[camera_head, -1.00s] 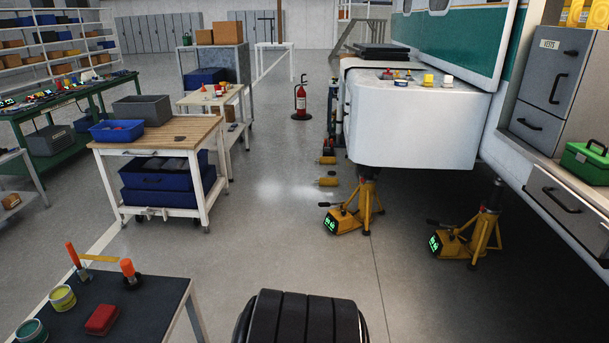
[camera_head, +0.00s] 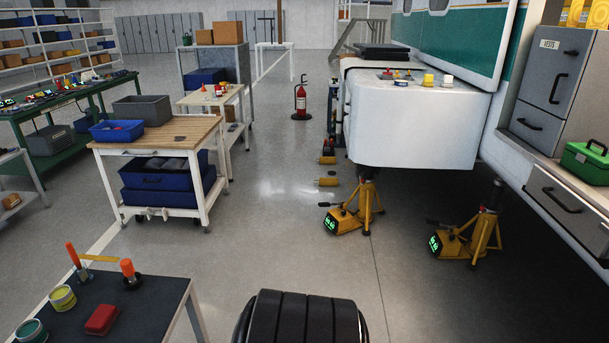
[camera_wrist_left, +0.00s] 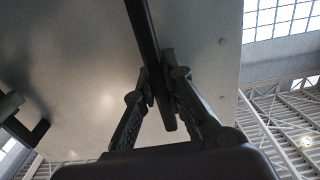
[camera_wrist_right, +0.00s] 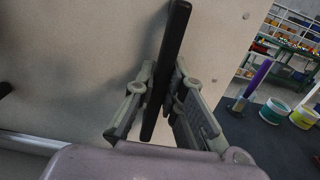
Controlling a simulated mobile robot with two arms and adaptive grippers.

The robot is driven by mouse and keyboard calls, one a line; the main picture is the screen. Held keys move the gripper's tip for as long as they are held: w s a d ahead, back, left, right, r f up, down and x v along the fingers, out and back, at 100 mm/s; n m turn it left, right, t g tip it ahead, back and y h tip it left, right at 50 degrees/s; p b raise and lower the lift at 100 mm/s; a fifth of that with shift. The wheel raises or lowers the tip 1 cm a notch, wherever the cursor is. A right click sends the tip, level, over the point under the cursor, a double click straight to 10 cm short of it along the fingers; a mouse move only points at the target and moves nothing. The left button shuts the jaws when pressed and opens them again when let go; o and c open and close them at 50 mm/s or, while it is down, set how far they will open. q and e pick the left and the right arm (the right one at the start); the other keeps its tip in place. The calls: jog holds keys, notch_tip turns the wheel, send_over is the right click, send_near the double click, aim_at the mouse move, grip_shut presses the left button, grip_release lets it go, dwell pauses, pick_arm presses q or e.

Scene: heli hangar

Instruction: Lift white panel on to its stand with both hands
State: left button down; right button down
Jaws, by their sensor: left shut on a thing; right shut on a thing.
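The white panel (camera_wrist_left: 85,70) fills most of the left wrist view as a broad pale plate in shade. It also shows in the right wrist view (camera_wrist_right: 80,60), with small round fasteners near its edge. My left gripper (camera_wrist_left: 162,88) is shut on a black bar handle (camera_wrist_left: 145,35) on the panel. My right gripper (camera_wrist_right: 160,85) is shut on another black bar handle (camera_wrist_right: 172,45) on the panel. Neither gripper shows in the head view, and I cannot make out the panel there. I cannot identify its stand in any view.
A dark-topped table (camera_head: 140,305) with cans and a red box is at the lower left of the head view. A wooden-topped cart (camera_head: 170,135) stands beyond it. Yellow jacks (camera_head: 365,205) stand under the aircraft (camera_head: 415,130) on the right.

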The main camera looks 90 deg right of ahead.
pick_arm(q)
jog(key=shift+f, duration=0.55)
pick_arm(e)
jog(key=shift+f, duration=0.45)
pick_arm(q)
jog(key=shift+f, duration=0.2)
pick_arm(e)
jog(key=shift+f, duration=0.2)
pick_arm(q)
jog(key=c, duration=1.6)
grip_release()
pick_arm(e)
jog(key=c, duration=1.6)
grip_release()
pick_arm(q)
jog(key=shift+s, duration=0.1)
pick_arm(e)
jog(key=shift+s+f, duration=0.1)
